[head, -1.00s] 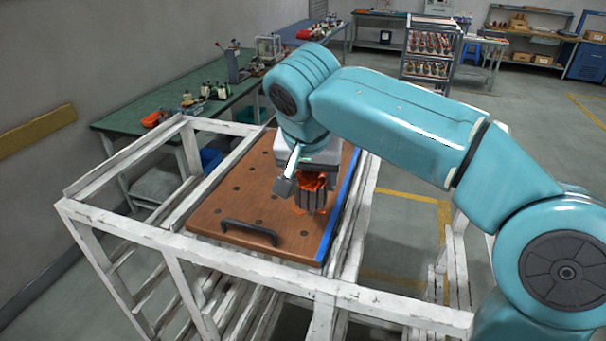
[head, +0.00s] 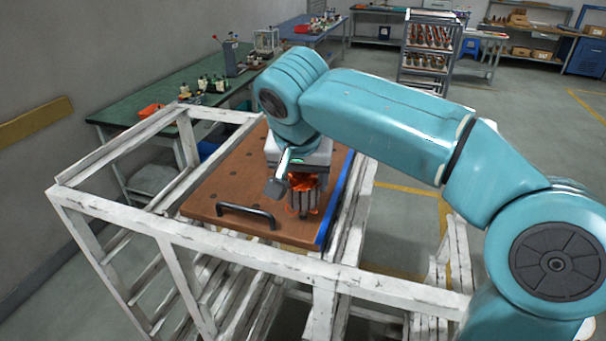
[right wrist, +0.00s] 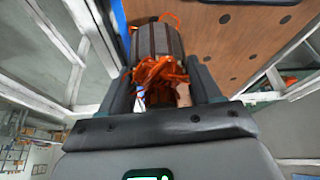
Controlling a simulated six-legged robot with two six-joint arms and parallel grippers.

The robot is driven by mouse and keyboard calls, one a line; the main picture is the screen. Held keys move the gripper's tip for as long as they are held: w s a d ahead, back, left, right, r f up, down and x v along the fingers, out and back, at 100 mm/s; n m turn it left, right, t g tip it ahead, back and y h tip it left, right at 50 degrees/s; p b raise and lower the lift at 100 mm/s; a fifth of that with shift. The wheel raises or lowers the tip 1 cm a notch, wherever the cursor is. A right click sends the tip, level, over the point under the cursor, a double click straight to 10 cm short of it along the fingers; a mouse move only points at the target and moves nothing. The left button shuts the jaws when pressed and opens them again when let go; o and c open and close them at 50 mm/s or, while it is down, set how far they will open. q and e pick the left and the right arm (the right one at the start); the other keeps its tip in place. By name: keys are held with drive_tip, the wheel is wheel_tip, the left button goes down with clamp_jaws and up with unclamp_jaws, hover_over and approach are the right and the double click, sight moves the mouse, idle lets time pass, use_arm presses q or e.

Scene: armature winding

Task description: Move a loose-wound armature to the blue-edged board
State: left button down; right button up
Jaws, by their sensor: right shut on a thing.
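The armature (head: 303,197) is a grey slotted cylinder with loose orange-red windings, roughly upright over the near right part of the brown board (head: 232,185). The board has holes, a black handle and a blue right edge (head: 338,195). My right gripper (head: 291,186) comes from above and is shut on the armature at its winding end. In the right wrist view the armature (right wrist: 157,42) sits between the two dark fingers (right wrist: 163,85). Its lower end is at or just above the board; I cannot tell if they touch. My left gripper is not in view.
The board lies on a white, worn frame (head: 200,240) with open gaps. A green bench (head: 150,125) with small parts and an orange tray (head: 151,110) stands behind left. A rack of armatures (head: 428,45) stands at the back. Floor at right is clear.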

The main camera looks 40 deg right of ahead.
drive_tip(key=shift+d, duration=0.1)
drive_tip(key=shift+f+b, duration=1.1)
drive_tip(key=shift+f, duration=0.1)
idle(0.7)
drive_tip(key=o, duration=1.6)
drive_tip(key=shift+p+v, duration=1.2)
drive_tip(key=shift+v, duration=7.05)
